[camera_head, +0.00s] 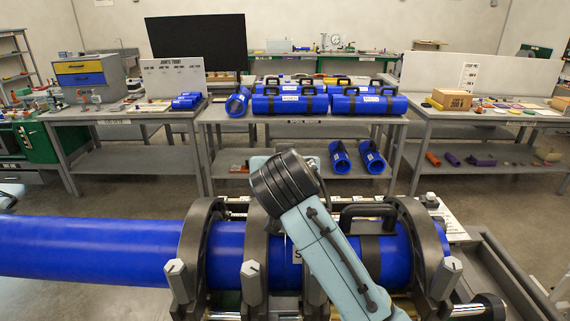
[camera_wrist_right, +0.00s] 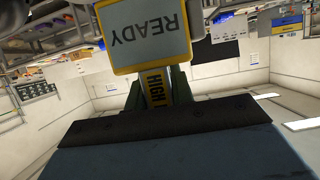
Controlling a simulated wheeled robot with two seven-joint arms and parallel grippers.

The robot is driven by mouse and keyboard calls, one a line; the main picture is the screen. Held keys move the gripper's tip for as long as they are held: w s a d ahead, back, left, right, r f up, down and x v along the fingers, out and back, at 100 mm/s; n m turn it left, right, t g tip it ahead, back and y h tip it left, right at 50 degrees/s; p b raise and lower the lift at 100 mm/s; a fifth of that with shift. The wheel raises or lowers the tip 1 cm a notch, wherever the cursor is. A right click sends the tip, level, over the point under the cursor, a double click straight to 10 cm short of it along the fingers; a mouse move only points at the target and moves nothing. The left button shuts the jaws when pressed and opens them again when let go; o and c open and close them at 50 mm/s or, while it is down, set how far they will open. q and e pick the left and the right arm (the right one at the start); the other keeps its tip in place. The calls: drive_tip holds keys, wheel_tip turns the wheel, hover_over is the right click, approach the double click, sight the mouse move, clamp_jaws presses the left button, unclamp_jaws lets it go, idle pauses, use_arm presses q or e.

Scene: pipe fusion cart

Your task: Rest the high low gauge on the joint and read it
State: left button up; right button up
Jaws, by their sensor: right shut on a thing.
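The high low gauge (camera_wrist_right: 150,35) fills the top middle of the right wrist view, with a grey face reading READY upside down and a yellow rim. A yellow strip on its stem (camera_wrist_right: 157,88) carries part of the word HIGH. My right gripper (camera_wrist_right: 158,100) is shut on this stem. In the head view my right arm rises across the cart and hides its gripper and the gauge. A long blue pipe (camera_head: 90,249) and a blue piece with a black handle (camera_head: 398,262) lie in the dark ring clamps (camera_head: 198,245). My arm partly covers the middle, where the joint is not clearly visible. My left gripper is out of view.
A grey table (camera_head: 215,113) behind holds several blue pipe pieces with handles (camera_head: 290,104). Side tables with small parts stand at left (camera_head: 60,115) and right (camera_head: 530,113). Grey floor lies open between the cart and these tables.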

drive_tip(key=shift+f, duration=0.65)
idle(0.9)
drive_tip(key=shift+s+f, duration=0.1)
drive_tip(key=shift+f, duration=0.25)
idle(2.2)
drive_tip(key=shift+r, duration=0.1)
idle(0.7)
drive_tip(key=shift+r+p, duration=0.85)
drive_tip(key=shift+p, duration=0.15)
wheel_tip(320, 180, up, 6)
drive_tip(key=p, duration=0.5)
drive_tip(key=shift+f, duration=0.1)
idle(0.5)
